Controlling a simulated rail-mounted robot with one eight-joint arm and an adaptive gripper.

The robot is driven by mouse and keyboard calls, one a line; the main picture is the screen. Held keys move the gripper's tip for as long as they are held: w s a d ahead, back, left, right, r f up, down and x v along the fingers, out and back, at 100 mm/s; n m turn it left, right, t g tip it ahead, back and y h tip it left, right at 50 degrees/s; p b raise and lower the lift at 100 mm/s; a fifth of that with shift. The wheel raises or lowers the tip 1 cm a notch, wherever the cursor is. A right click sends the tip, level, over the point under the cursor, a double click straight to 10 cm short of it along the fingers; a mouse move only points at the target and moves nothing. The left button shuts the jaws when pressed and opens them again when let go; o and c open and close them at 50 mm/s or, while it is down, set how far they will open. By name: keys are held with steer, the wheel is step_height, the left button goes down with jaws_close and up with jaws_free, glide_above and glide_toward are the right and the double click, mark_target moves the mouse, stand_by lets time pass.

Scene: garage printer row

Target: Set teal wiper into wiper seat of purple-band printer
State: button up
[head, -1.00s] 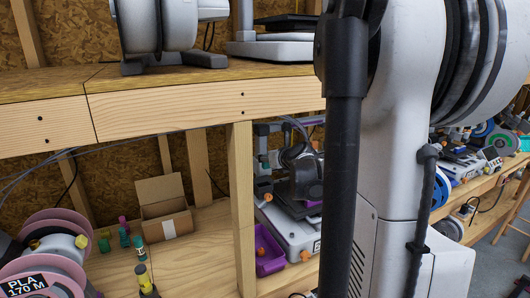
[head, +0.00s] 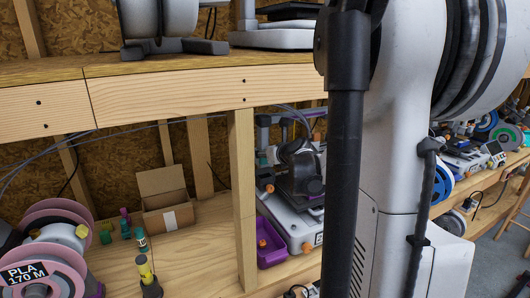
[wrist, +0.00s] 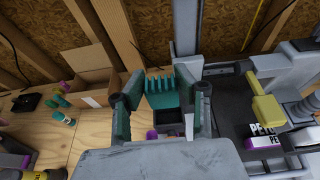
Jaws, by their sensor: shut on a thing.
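A teal wiper (wrist: 161,84) with a comb-like row of teeth stands between the fingers of my gripper (wrist: 160,97) in the wrist view. The gripper is shut on it, teeth pointing up and away. A dark square pocket (wrist: 170,123) shows just below the wiper; I cannot tell whether it is part of the wiper or of the printer. A grey printer (head: 302,232) stands on the lower bench in the head view, partly behind my arm. The wiper seat cannot be clearly made out.
A purple bin (head: 270,252) sits left of the printer, beside a wooden post (head: 244,200). An open cardboard box (head: 165,203), small bottles (head: 141,240) and a pink spool (head: 55,215) stand farther left. A wooden shelf (head: 180,85) runs above. A grey upright (wrist: 185,30) rises behind the wiper.

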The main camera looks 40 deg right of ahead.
mark_target(265, 163)
steer(key=shift+f+b, duration=1.35)
steer(key=shift+f, duration=0.6)
steer(key=shift+f+b, duration=1.5)
steer(key=shift+b, duration=0.3)
stand_by(0.7)
steer(key=o, duration=1.1)
steer(key=v, duration=1.2)
